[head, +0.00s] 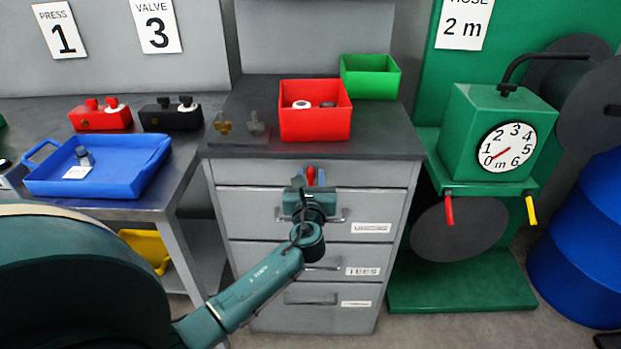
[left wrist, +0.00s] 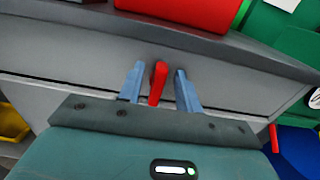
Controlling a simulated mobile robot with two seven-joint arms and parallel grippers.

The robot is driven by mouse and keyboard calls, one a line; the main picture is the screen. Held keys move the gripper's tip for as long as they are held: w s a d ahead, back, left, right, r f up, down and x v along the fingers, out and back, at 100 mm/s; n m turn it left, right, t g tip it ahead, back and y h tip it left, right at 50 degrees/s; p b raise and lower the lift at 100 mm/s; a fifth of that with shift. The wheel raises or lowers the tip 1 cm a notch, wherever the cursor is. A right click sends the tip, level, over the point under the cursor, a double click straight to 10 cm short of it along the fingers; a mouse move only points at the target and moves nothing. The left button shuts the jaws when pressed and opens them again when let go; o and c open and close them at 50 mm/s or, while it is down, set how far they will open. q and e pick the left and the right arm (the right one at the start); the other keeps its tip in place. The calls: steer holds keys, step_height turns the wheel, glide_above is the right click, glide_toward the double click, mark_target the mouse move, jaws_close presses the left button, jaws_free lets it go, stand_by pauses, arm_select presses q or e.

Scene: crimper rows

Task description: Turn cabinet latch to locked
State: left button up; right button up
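The cabinet latch is a red handle (head: 310,175) at the top front of the grey drawer cabinet (head: 228,172). It also shows in the left wrist view (left wrist: 157,84), standing nearly upright with a slight tilt. My left gripper (head: 310,181) is in front of the cabinet's upper part. In the left wrist view its two blue-grey fingers (left wrist: 158,70) are open, one on each side of the latch, with a narrow gap on both sides. The gripper body hides the lower part of the latch area. My right gripper is not in view.
A red bin (head: 315,125) and a green bin (head: 370,80) stand on the cabinet top. A blue tray (head: 100,185) lies on the bench at left. A green hose unit (head: 470,130) with a dial stands at right. Labelled drawers lie below my left gripper.

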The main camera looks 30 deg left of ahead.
arm_select(q)
jaws_close()
